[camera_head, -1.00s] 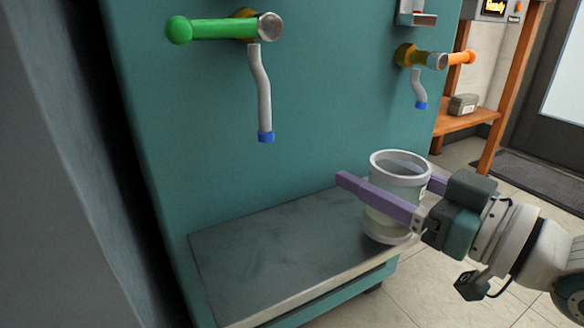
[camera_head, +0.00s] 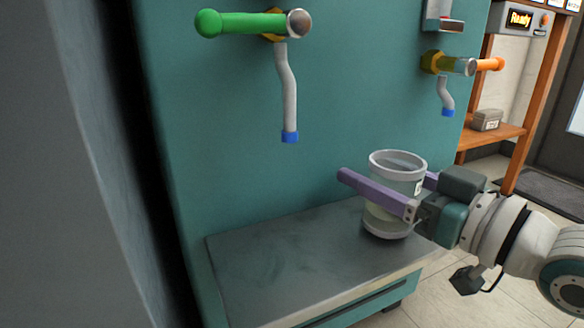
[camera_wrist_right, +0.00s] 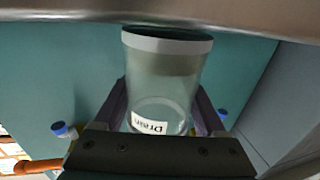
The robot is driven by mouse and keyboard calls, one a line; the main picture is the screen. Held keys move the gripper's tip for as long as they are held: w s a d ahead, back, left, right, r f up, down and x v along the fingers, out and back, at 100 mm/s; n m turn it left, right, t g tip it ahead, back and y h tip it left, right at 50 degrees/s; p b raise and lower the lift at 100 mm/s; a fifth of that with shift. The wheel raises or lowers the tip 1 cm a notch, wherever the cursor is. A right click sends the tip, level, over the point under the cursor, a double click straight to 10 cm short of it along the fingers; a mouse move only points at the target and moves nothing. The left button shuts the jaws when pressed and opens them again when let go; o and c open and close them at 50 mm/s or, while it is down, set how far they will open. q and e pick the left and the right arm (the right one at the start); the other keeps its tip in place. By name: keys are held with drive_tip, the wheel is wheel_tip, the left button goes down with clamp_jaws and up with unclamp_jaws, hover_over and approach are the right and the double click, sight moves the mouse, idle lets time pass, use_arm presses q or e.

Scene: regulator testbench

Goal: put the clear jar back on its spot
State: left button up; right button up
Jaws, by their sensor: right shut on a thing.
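The clear jar (camera_head: 393,222) has a white rim and a white base band, with pale liquid low inside. It is upright at the right part of the grey metal shelf (camera_head: 290,262); I cannot tell whether its base touches the shelf. My right gripper (camera_head: 385,186) is shut on the jar, one purple finger on each side. In the right wrist view the jar (camera_wrist_right: 162,80) appears upside down between the fingers and carries a label reading "Drain". My left gripper is not in view.
Above the shelf, a green-handled tap (camera_head: 250,24) has a grey spout with a blue tip (camera_head: 290,136). An orange-handled tap (camera_head: 460,65) is to the right on the teal panel (camera_head: 220,170). The shelf's left and middle are clear.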

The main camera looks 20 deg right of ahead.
sight(416, 198)
drive_tip(key=shift+f, duration=0.35)
idle(0.3)
drive_tip(key=o, duration=1.4)
drive_tip(key=shift+c, duration=0.2)
drive_tip(key=shift+s, duration=0.1)
drive_tip(key=shift+s+d, duration=0.1)
drive_tip(key=shift+s, duration=0.2)
drive_tip(key=p+v, duration=0.4)
drive_tip(key=v, duration=0.4)
drive_tip(key=shift+s+d+p, duration=0.1)
drive_tip(key=shift+s+p, duration=0.2)
drive_tip(key=shift+p, duration=0.1)
drive_tip(key=shift+s, duration=0.2)
